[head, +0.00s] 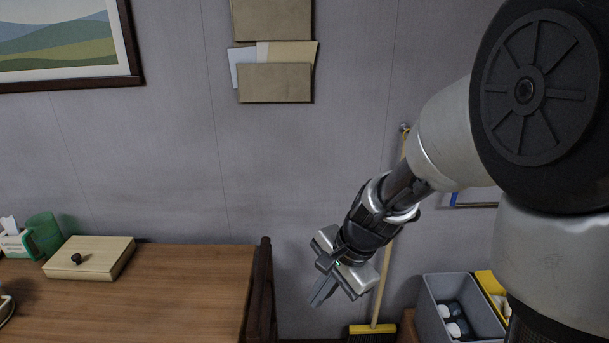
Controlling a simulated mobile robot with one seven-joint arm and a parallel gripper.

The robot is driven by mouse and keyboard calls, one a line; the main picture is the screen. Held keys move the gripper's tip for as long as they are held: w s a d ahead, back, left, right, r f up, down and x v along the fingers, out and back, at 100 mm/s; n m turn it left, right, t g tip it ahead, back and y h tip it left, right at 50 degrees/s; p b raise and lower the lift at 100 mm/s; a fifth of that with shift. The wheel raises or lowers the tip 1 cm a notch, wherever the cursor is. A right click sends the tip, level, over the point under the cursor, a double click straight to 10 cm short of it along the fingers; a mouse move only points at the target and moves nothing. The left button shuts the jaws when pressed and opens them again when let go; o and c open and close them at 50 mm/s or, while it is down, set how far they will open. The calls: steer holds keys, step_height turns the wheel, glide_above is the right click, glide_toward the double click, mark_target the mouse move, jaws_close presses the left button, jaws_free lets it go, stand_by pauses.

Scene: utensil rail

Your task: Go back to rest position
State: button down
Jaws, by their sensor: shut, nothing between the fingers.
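My gripper (322,291) hangs at the end of my arm, right of the wooden table and in front of the grey wall. Its fingers point down and to the left. They are shut with nothing between them. It appears apart from the table. Part of a broom behind it is hidden by my arm. No utensil rail shows in this view.
A broom (383,285) leans on the wall. A grey bin (432,301) holds bottles at lower right.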

steer(key=s+d+r+n+t+h, duration=0.4)
steer(key=s+d+r+n, duration=0.7)
steer(key=s+r, duration=0.4)
step_height(320, 180, up, 14)
steer(key=p, duration=1.3)
steer(key=shift+w, duration=0.45)
steer(key=shift+f, duration=0.1)
